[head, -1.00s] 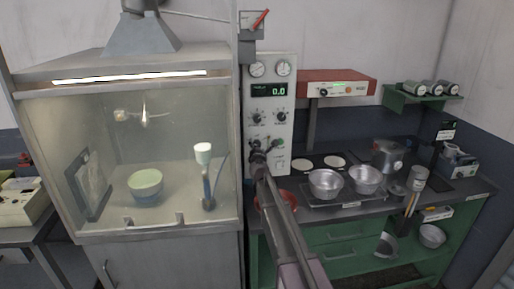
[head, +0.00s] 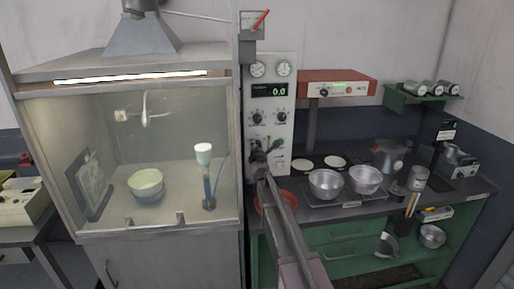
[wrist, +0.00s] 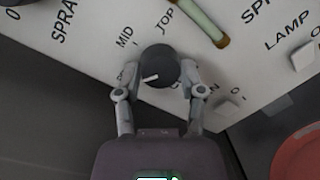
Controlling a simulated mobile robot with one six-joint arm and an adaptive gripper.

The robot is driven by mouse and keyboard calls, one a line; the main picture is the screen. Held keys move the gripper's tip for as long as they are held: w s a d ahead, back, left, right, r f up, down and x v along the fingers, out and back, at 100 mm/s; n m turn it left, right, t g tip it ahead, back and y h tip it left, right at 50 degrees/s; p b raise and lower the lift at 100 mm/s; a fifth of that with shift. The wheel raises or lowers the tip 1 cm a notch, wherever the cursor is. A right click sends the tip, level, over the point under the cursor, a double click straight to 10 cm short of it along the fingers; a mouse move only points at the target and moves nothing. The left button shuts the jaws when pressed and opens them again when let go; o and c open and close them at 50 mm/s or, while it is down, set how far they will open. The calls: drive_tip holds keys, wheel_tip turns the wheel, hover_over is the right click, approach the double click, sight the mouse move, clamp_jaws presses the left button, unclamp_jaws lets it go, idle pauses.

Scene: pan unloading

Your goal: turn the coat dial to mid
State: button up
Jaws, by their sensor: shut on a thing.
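The coat dial (wrist: 160,62) is a round black knob with a white pointer mark on the pale control panel (wrist: 85,22). In the wrist view the labels MID and TOP stand above it. The pointer is toward the lower left, below MID, near a label partly hidden by the left finger. My gripper (wrist: 158,72) has one finger on each side of the knob and is shut on it. In the head view my gripper (head: 257,157) is at the lower part of the panel and hides the dial.
A glazed booth (head: 70,210) with a pale green bowl (head: 146,183) stands left of the panel. Metal pans (head: 325,184) sit on the bench to the right. A red bowl (wrist: 300,155) is near the panel's lower right. A green-and-brass lever (wrist: 203,22) is close above the dial.

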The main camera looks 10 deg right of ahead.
drive_tip(key=shift+r, duration=0.1)
drive_tip(key=m+p, duration=0.1)
drive_tip(key=m, duration=0.4)
drive_tip(key=m+g+y+p, duration=0.1)
drive_tip(key=m, duration=0.4)
drive_tip(key=shift+w+r, duration=0.1)
drive_tip(key=shift+m, duration=0.3)
idle(0.3)
drive_tip(key=o, duration=1.2)
drive_tip(key=shift+c, duration=0.2)
